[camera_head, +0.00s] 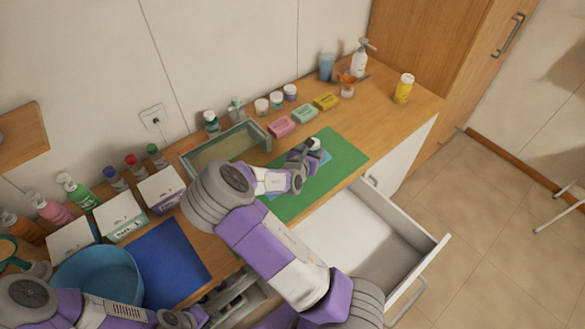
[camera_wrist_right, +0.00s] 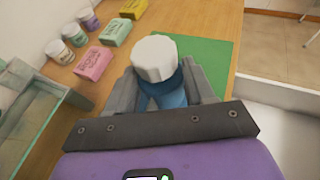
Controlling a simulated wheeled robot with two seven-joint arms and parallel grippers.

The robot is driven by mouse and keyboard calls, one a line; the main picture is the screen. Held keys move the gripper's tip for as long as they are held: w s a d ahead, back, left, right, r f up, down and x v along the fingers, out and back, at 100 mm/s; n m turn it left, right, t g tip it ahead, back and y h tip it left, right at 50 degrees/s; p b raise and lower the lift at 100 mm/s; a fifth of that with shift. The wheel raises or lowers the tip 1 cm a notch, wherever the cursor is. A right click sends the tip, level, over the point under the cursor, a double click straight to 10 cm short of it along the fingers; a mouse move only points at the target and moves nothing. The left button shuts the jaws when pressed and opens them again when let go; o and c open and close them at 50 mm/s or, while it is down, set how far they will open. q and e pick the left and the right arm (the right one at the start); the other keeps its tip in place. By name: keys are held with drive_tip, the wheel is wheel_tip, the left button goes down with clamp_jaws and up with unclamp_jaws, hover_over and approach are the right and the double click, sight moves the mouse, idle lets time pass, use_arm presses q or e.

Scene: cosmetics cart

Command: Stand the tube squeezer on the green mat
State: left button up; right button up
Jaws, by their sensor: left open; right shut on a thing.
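The green mat (camera_head: 345,157) lies flat on the wooden counter; it also shows in the right wrist view (camera_wrist_right: 215,55). My right gripper (camera_head: 305,153) is over the mat and shut on a blue thing with a round white top (camera_wrist_right: 155,60), which I take to be the tube squeezer. In the head view its white top (camera_head: 315,143) shows beside the fingers. It points away from the wrist. I cannot tell whether its lower end touches the mat. My left gripper (camera_head: 182,319) is open at the bottom edge of the head view, and its fingers are partly cut off.
A glass-walled tray (camera_head: 225,145) stands left of the mat. Soap bars (camera_head: 305,113) and small jars (camera_head: 276,100) line up behind it. An open white drawer (camera_head: 350,230) sticks out in front. A blue mat (camera_head: 172,262) and blue bowl (camera_head: 95,275) are at left.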

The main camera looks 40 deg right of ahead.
drive_tip(key=f, duration=0.4)
drive_tip(key=shift+s+f, duration=0.2)
drive_tip(key=shift+f, duration=0.05)
drive_tip(key=shift+w+f+b, duration=0.1)
drive_tip(key=shift+f+b, duration=0.4)
drive_tip(key=shift+f, duration=1.5)
drive_tip(key=o, duration=1.3)
drive_tip(key=shift+c, duration=0.2)
